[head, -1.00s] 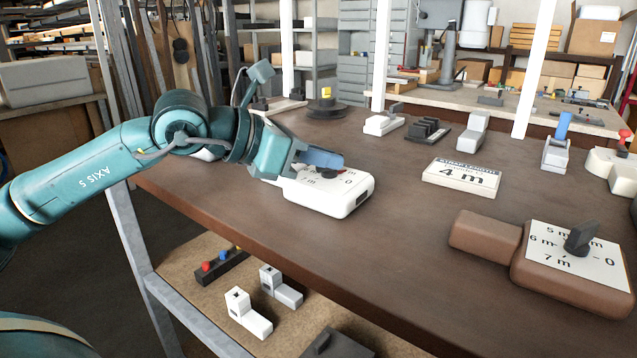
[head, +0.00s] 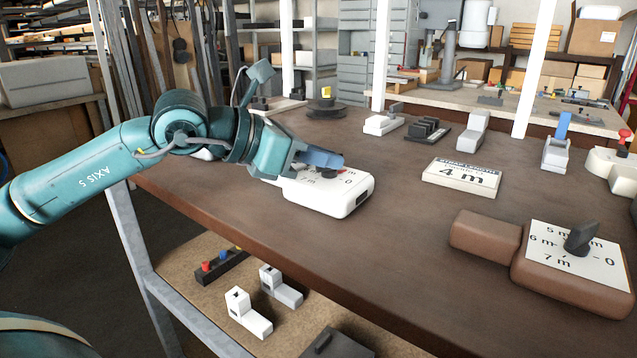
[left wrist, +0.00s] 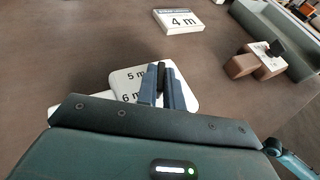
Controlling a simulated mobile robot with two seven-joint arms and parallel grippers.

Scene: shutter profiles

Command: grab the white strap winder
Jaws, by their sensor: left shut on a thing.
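The white strap winder (head: 330,200) is a rounded white block on the near left part of the brown table, with a dial face on top marked in metres. In the left wrist view the white winder (left wrist: 188,98) shows "5 m" and "6 m" beside its dark knob (left wrist: 161,74). My left gripper (head: 324,163) is over the dial, its blue fingers shut on the knob. In the left wrist view the fingers (left wrist: 161,86) stand on either side of the knob and hide part of the dial. My right gripper is not in view.
A white "4 m" sign (head: 462,176) stands right of the winder. A brown winder (head: 570,275) with a dark knob sits at the near right. White and grey devices and a dark ribbed block (head: 427,131) stand farther back. Bare tabletop lies between the white and brown winders.

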